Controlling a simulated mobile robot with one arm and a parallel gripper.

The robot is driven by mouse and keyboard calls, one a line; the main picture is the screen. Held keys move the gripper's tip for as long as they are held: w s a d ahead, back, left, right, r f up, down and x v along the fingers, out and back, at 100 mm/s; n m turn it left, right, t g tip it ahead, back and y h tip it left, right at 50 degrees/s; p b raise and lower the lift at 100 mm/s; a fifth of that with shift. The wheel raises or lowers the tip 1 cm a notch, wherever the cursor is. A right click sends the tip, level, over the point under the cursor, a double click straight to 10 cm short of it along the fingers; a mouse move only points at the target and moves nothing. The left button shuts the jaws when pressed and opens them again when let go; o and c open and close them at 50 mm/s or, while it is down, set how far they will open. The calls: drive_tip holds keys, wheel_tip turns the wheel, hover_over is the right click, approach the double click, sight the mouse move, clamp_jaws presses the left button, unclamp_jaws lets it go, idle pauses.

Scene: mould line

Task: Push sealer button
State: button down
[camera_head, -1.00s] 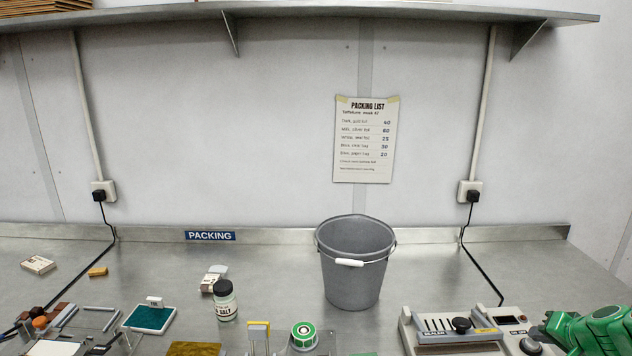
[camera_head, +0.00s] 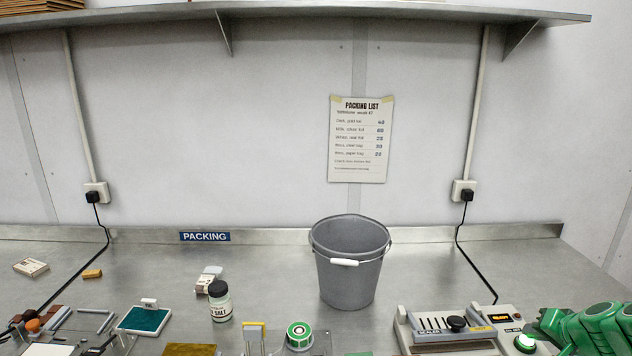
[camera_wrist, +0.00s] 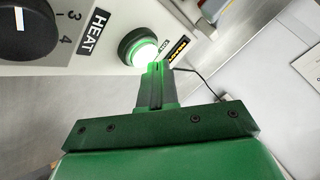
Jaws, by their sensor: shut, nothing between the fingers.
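The sealer (camera_head: 455,330) stands at the right front of the bench in the head view, a pale machine with a dark knob and a small lit orange display. Its round button (camera_head: 525,343) glows green-white. In the wrist view the button (camera_wrist: 140,48) is lit, beside the HEAT dial (camera_wrist: 25,28). My gripper (camera_wrist: 158,68) is shut and empty, with its fingertips at the lower right edge of the lit button. Whether they touch it or stand just apart, I cannot tell. In the head view my green arm (camera_head: 590,325) comes in from the right.
A grey bucket (camera_head: 348,275) stands left of the sealer. A salt jar (camera_head: 220,302), a tape roll (camera_head: 299,336) and a teal pad (camera_head: 145,320) are further left. A black cable (camera_head: 475,265) runs behind the sealer. The bench behind the bucket is clear.

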sight(531, 342)
drive_tip(key=shift+r, duration=0.1)
drive_tip(key=shift+r, duration=2.95)
drive_tip(key=c, duration=1.8)
unclamp_jaws()
drive_tip(key=shift+c, duration=0.2)
